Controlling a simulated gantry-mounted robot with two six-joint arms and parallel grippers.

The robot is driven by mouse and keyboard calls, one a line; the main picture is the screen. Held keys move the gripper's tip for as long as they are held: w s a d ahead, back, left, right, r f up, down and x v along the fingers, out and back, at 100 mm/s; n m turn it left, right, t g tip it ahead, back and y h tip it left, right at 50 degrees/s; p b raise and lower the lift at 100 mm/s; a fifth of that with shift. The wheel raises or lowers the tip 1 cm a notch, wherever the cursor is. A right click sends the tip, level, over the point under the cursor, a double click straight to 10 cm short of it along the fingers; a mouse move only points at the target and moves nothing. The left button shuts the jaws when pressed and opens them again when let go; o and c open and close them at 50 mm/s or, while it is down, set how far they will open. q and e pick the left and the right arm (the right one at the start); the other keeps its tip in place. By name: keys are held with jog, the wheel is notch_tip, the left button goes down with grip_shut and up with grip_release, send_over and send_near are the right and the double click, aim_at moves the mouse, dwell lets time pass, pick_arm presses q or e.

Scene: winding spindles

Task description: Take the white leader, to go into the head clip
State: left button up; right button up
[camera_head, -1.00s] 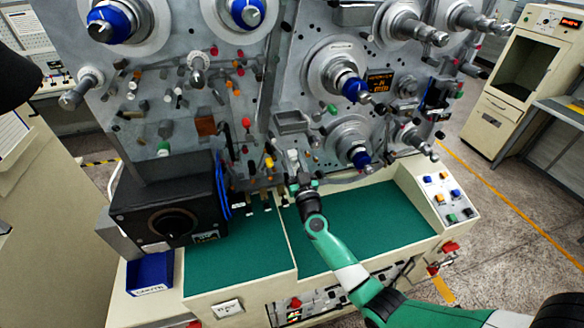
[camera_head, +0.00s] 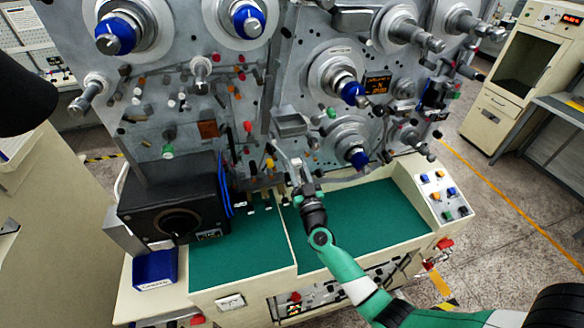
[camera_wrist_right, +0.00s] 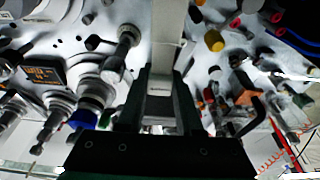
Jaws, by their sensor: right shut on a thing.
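My right gripper (camera_head: 296,168) points up at the lower middle of the grey machine panel (camera_head: 262,60), just above the green worktop. It also shows in the right wrist view (camera_wrist_right: 161,88), with its two dark fingers close around a narrow pale piece (camera_wrist_right: 161,84). The pale piece looks like the white leader, but its ends are hard to make out. The head clip cannot be told apart from the small fittings around the gripper. My left gripper is outside the views.
A grey box-shaped fitting (camera_head: 290,124) and a yellow knob (camera_head: 269,164) are close to my right gripper. Spindles with blue caps (camera_head: 352,92) stick out of the panel. A black box (camera_head: 174,208) stands at the left. The green worktop (camera_head: 352,217) is mostly clear.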

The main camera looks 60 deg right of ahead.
jog(key=r+p+v, duration=0.1)
jog(key=p+v, duration=0.2)
jog(key=v, duration=0.4)
jog(key=shift+s+a+r+p, duration=0.3)
jog(key=shift+s+a+r, duration=0.05)
